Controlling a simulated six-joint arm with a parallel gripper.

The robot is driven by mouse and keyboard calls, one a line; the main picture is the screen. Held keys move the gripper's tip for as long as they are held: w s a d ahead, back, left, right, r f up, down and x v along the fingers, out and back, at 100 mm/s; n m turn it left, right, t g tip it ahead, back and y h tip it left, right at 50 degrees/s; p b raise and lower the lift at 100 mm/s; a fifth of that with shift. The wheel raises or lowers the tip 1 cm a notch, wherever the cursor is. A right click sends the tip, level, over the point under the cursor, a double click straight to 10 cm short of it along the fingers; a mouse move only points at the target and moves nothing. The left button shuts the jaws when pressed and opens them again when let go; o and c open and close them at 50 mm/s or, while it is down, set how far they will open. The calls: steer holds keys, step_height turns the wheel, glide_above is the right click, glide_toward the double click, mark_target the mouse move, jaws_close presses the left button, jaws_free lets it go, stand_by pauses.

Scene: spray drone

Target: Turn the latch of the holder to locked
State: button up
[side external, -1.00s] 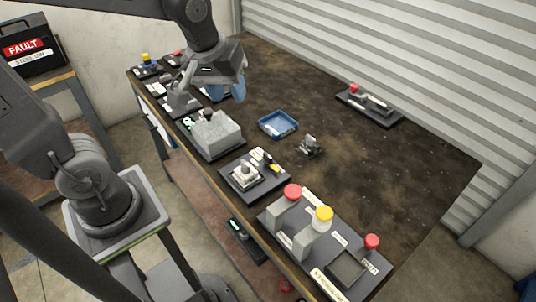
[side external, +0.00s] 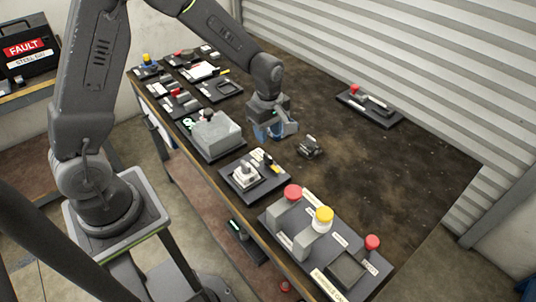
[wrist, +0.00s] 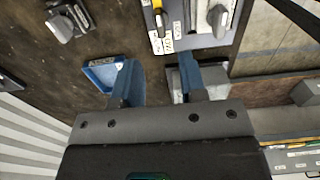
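My gripper (side external: 275,132) hangs over the blue tray, with its blue fingers apart and nothing visible between them. In the wrist view the open fingers (wrist: 160,85) show beside the blue tray (wrist: 92,78). A small grey metal fixture (side external: 309,148) stands on the table just right of my gripper and apart from it; it shows at the top left of the wrist view (wrist: 66,22). It may be the holder, but its latch is too small to make out. A dark plate (side external: 350,99) with a red knob and a grey bar lies at the back right.
A grey box (side external: 217,137) stands left of my gripper. A plate with a white-grey block (side external: 244,177) is in front. A large panel with red and yellow knobs (side external: 322,218) fills the near corner. Several small plates (side external: 218,89) lie at the far left. The table's right side is clear.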

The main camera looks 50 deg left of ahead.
mark_target(268, 155)
step_height(268, 155, down, 9)
stand_by(0.3)
steer(key=shift+c, duration=0.3)
jaws_close()
